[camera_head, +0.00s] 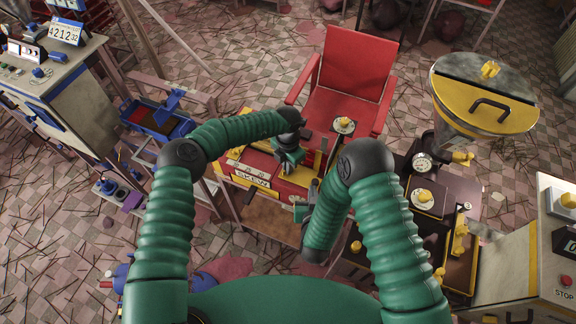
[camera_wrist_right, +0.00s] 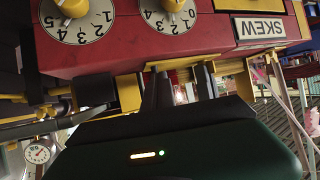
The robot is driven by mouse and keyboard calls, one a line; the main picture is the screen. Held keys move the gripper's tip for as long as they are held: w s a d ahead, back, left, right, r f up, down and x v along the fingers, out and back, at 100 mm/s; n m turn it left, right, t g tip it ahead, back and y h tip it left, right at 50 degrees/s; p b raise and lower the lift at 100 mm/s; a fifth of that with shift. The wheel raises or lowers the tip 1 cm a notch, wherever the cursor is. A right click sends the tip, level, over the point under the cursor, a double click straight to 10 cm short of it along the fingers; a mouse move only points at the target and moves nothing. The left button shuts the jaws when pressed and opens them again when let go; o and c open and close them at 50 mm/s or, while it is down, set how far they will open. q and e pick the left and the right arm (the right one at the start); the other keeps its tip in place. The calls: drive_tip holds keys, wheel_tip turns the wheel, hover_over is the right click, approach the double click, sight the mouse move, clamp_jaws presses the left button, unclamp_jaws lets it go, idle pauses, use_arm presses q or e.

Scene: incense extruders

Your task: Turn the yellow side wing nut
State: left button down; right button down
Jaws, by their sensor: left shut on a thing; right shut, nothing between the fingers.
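The red machine (camera_head: 300,182) with yellow trim and a SKEW label stands ahead of me. My left gripper (camera_head: 291,158) points down at its top and is shut on a small part hidden by the fingers. My right gripper (camera_head: 303,210) is shut and empty beside the machine's front. In the right wrist view the right fingers (camera_wrist_right: 180,88) are just off the red front panel (camera_wrist_right: 180,45), which shows upside down with yellow pointer knobs (camera_wrist_right: 172,5) on numbered dials. I cannot tell which yellow part is the side wing nut.
A red chair (camera_head: 355,65) stands behind the machine. A yellow-rimmed hopper (camera_head: 485,95) with a gauge (camera_head: 422,163) and dark boxes with yellow knobs (camera_head: 424,196) stand to the right. A grey console with a red STOP button (camera_head: 566,281) is at far right. A blue-framed stand (camera_head: 160,120) is at left.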

use_arm(q)
drive_tip(key=shift+a+m, duration=0.1)
drive_tip(key=shift+m, duration=0.4)
drive_tip(key=c, duration=1.6)
unclamp_jaws()
wheel_tip(320, 180, up, 12)
drive_tip(key=shift+f, duration=0.1)
drive_tip(key=shift+a, duration=0.1)
